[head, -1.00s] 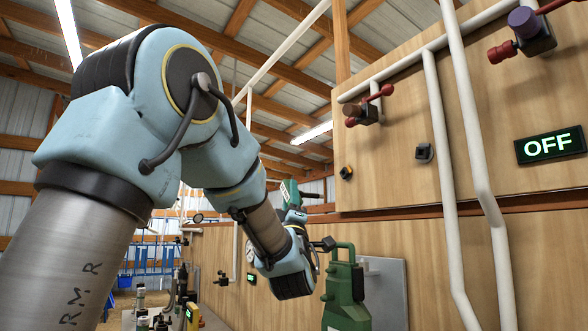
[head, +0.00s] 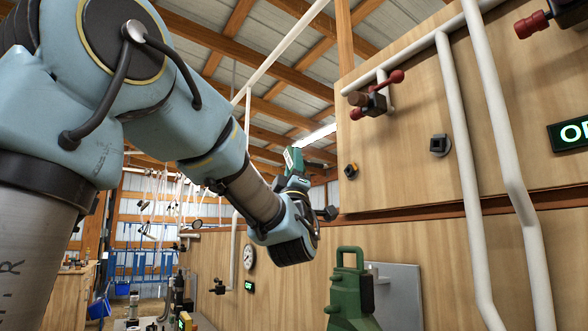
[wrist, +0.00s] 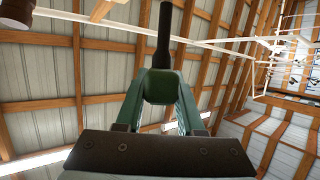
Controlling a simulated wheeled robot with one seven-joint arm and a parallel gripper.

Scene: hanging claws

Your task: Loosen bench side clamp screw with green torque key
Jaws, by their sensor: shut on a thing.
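My gripper (wrist: 160,104) is shut on the green torque key (wrist: 160,86). The key's green block sits between my two green fingers, and its black shaft (wrist: 163,38) points away from them towards the roof. In the head view my gripper (head: 294,165) is raised in mid-air in front of the wooden wall, pointing up, and the key is hard to make out there. I cannot pick out the bench side clamp screw in either view. A bench (head: 132,325) with small tools shows low at the left, partly cut off by the frame.
A green machine (head: 350,300) stands low in front of a grey plate (head: 403,290). The wooden wall (head: 420,100) carries white pipes, a red-handled valve (head: 376,98), a knob (head: 351,171) and a lit sign (head: 573,133). Blue bins (head: 99,308) are far left. Open air surrounds my gripper.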

